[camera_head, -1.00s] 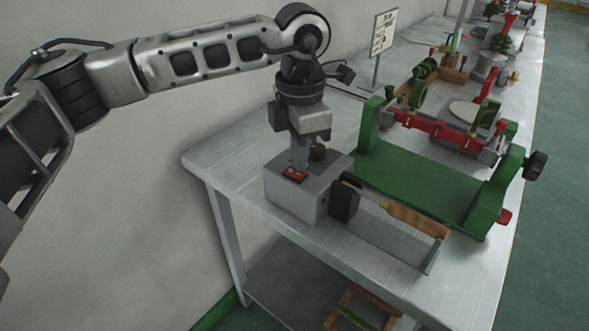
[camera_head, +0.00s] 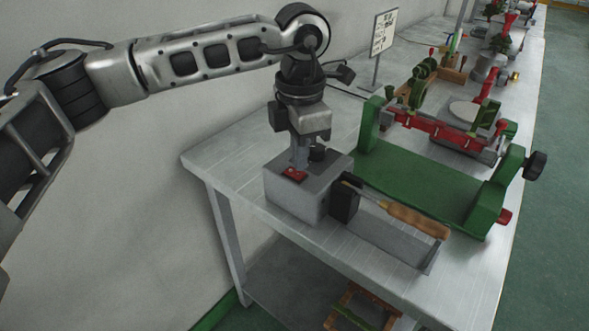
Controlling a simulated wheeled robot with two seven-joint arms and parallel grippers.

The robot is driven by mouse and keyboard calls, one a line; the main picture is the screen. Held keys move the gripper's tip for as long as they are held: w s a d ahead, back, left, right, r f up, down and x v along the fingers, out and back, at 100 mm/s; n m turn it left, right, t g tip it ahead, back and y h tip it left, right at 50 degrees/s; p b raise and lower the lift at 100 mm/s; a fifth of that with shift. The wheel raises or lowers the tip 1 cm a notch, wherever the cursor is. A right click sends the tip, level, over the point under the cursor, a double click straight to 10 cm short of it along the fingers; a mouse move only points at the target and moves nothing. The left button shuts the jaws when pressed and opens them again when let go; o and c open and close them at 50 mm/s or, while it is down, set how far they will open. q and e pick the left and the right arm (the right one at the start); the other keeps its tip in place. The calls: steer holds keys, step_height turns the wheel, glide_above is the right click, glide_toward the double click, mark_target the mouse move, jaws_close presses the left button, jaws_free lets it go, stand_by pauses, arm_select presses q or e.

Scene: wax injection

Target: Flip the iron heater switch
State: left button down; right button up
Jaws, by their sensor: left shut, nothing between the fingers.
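The iron heater (camera_head: 300,203) is a grey box near the left corner of the table. A red switch (camera_head: 293,174) and a dark knob (camera_head: 317,153) are on its top. My left gripper (camera_head: 300,165) points straight down over the box, with its fingers shut and empty. The fingertips are at the back edge of the red switch, and I cannot tell whether they touch it. The iron (camera_head: 418,221), with a wooden handle and metal shaft, rests with its shaft at the black holder (camera_head: 345,199) on the box's right side. My right gripper is not in view.
A green and red fixture (camera_head: 428,186) stands right of the heater. A sign on a post (camera_head: 383,32) and more fixtures stand farther back on the table (camera_head: 232,158). The table's left corner is bare. A wall rises on the left.

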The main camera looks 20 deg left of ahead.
mark_target(299, 174)
arm_select(q)
steer(key=shift+f+b, duration=0.85)
steer(key=shift+f, duration=0.2)
stand_by(0.4)
steer(key=shift+r+p, duration=2.1)
steer(key=shift+r, duration=1.5)
